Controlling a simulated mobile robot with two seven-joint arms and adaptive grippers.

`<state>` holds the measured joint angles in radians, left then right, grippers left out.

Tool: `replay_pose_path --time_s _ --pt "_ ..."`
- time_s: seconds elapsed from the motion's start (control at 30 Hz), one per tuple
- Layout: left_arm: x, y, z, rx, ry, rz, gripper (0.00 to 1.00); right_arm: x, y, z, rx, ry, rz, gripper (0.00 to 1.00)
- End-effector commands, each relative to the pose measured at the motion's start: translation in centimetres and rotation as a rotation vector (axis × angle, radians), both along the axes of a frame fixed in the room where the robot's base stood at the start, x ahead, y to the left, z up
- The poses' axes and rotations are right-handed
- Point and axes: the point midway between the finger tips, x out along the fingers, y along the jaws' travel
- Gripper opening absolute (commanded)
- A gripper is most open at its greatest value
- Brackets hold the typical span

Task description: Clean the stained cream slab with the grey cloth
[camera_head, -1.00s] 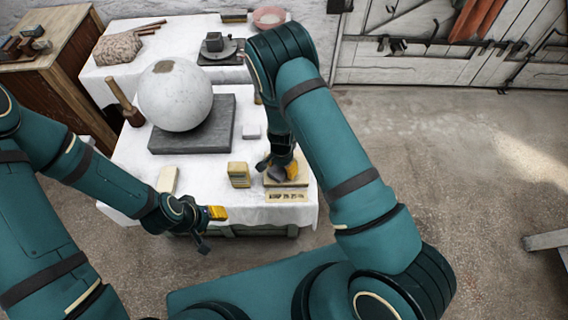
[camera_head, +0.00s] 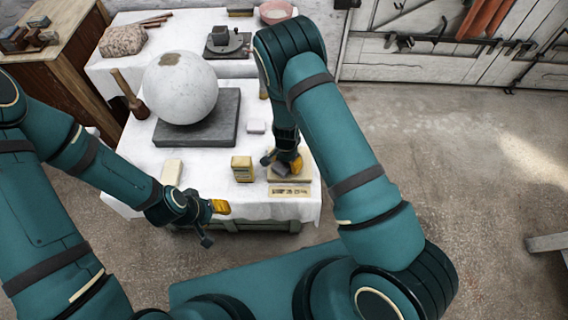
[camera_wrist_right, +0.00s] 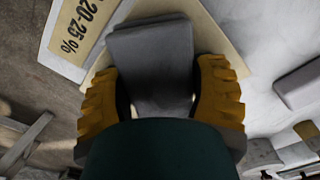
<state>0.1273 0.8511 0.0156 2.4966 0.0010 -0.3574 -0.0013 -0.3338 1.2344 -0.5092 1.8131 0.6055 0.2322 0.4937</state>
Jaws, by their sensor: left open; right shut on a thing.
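The cream slab (camera_head: 303,178) lies near the front right corner of the white-covered table. My right gripper (camera_head: 287,165) is over the slab, shut on the grey cloth (camera_head: 282,170). In the right wrist view the cloth (camera_wrist_right: 152,55) looks like a flat grey pad between the yellow fingers of my right gripper (camera_wrist_right: 163,95), with part of the cream slab (camera_wrist_right: 98,68) behind it. The cloth and gripper cover much of the slab, and I cannot make out its stain. My left gripper (camera_head: 212,222) is open and empty, in front of the table's front edge.
A large plaster sphere (camera_head: 181,88) rests on a dark slab (camera_head: 222,125) behind. A pale block (camera_head: 172,172) lies front left, a small one (camera_head: 255,127) farther back.

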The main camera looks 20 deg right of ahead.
Motion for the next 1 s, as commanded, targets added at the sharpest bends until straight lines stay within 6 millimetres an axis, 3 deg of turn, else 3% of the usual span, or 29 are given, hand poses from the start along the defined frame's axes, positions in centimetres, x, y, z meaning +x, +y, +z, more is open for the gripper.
replay_pose_path --time_s 0.47,1.0 --pt "0.0 0.0 -0.4 0.000 0.000 0.000 0.51 1.3 -1.7 0.0 0.000 -0.001 -0.001 0.34" --pt "0.0 0.0 0.1 0.000 0.000 0.000 0.51 0.0 0.0 0.1 0.001 0.001 0.001 0.34"
